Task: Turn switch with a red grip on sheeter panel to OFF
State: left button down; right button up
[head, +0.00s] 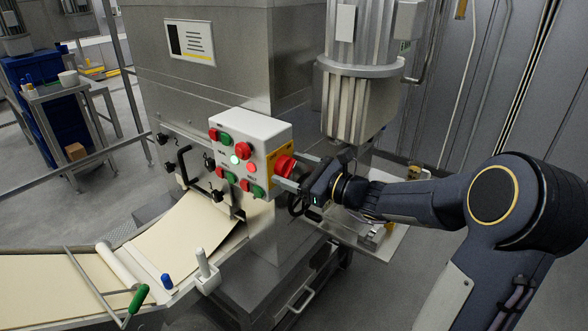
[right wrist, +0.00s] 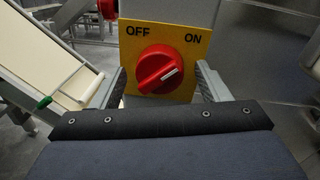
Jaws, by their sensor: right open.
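The switch with the red grip (head: 284,165) sits on a yellow plate on the right side of the sheeter panel (head: 258,129). In the right wrist view the red grip (right wrist: 158,69) is face-on, and its white mark points right and slightly up, on the side of the ON label (right wrist: 193,39). The OFF label (right wrist: 138,31) is at upper left. My right gripper (head: 297,171) is open, with its fingers on either side of the red grip; gaps show on both sides in the wrist view. My left gripper is out of view.
The panel front carries red and green buttons (head: 225,139) and a large red mushroom button (head: 243,150). Below are black knobs (head: 217,195) and a belt (head: 190,239) with pale dough. A ribbed metal cylinder (head: 350,105) stands above my right gripper.

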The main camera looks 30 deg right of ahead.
jog(key=c, duration=1)
jog(key=shift+o, duration=0.2)
jog(key=n+h+b, duration=0.1)
jog(key=n+b, duration=1.3)
jog(key=b, duration=0.6)
jog(key=shift+a+f+n, duration=0.1)
jog(key=shift+f+n, duration=0.05)
jog(key=shift+n, duration=0.15)
jog(key=shift+r+n+b, duration=0.2)
jog(key=shift+n+b, duration=1.2)
jog(key=shift+b, duration=0.2)
jog(key=shift+s, duration=0.1)
jog(key=o, duration=1)
jog(key=shift+c, duration=0.2)
